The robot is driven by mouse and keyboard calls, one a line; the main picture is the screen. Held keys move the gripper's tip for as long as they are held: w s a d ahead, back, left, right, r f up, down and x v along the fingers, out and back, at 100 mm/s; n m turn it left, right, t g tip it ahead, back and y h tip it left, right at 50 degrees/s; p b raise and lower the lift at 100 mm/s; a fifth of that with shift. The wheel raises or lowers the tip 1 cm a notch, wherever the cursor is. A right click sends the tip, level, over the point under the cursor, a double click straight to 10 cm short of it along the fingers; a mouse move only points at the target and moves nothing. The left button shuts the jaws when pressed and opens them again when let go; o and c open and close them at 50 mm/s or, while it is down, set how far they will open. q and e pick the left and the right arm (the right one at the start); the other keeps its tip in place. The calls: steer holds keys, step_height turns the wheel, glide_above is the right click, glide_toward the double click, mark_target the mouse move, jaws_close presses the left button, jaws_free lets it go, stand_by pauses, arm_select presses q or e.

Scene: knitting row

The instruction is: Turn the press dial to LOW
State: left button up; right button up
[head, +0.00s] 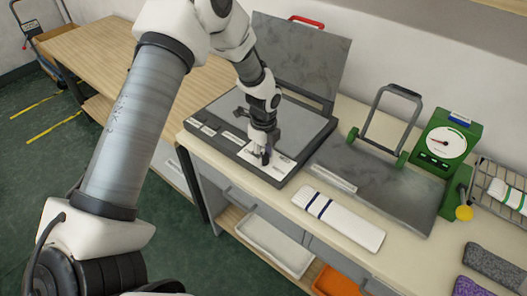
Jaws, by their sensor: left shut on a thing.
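The press (300,127) is a dark flat unit on the bench, with its grey lid (300,60) standing open at the back and a red handle (307,20) on the lid's top edge. A white label panel (283,167) is on its front right corner. My left gripper (263,160) points down at this panel and is shut on the press dial. The dial is mostly hidden by the fingers, and its setting cannot be read. My right gripper is not in view.
Right of the press are a grey plate (395,190) with an upright frame, a green gauge unit (450,140) and a wire rack. A folded white cloth with dark stripes (340,222) lies at the front. Grey and purple folded pieces lie at the lower right.

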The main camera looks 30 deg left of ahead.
mark_target(264, 155)
arm_select(q)
steer(key=shift+s+f+m, duration=0.15)
steer(key=shift+m, duration=0.85)
steer(key=o, duration=1.2)
steer(key=shift+c, duration=0.2)
step_height(264, 155, up, 12)
